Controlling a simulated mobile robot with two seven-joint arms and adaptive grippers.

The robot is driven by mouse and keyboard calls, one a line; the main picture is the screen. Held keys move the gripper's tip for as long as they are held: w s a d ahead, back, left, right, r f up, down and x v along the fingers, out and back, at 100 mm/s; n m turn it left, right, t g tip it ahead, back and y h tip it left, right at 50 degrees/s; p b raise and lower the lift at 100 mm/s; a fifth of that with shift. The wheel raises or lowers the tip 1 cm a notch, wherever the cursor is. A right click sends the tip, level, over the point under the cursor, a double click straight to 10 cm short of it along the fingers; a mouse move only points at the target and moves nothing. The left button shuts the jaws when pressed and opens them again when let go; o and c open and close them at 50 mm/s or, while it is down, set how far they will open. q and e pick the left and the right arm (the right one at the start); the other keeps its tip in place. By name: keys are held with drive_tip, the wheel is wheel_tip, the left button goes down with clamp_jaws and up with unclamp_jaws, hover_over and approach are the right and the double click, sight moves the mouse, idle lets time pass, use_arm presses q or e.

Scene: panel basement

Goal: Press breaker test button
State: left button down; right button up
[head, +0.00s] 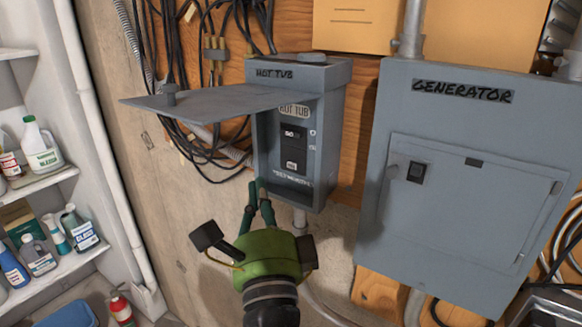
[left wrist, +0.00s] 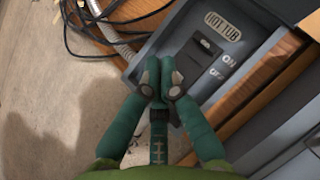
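The grey "HOT TUB" breaker box (head: 327,120) is on the wall with its cover (head: 205,102) swung up. Inside is a black breaker (head: 293,136) with a small pale button (head: 291,166) below it, above a white text label. My left gripper (head: 258,184) is just below and left of that button, in front of the box's lower left edge. In the left wrist view the gripper's fingertips (left wrist: 162,82) are together with nothing between them. The breaker's switch (left wrist: 204,50) shows beyond them, and the pale button is hidden there. My right gripper is out of view.
A larger grey "GENERATOR" panel (head: 465,185) is on the wall to the right. Black cables (head: 190,150) hang left of the box. Shelves with bottles (head: 40,145) stand at the far left.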

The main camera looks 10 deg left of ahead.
sight(292, 166)
use_arm(q)
drive_tip(key=shift+w+d, duration=0.35)
drive_tip(key=shift+w, duration=0.6)
drive_tip(key=shift+w+d, duration=0.35)
drive_tip(key=shift+w, duration=0.55)
drive_tip(key=shift+w+d, duration=0.35)
drive_tip(key=shift+w, duration=0.6)
drive_tip(key=shift+w, duration=0.15)
drive_tip(key=shift+w+d, duration=0.15)
drive_tip(key=shift+w, duration=0.1)
drive_tip(key=shift+w+d, duration=0.1)
drive_tip(key=shift+w, duration=0.2)
drive_tip(key=shift+s, duration=0.2)
drive_tip(key=shift+s+a, duration=0.25)
drive_tip(key=shift+s, duration=0.3)
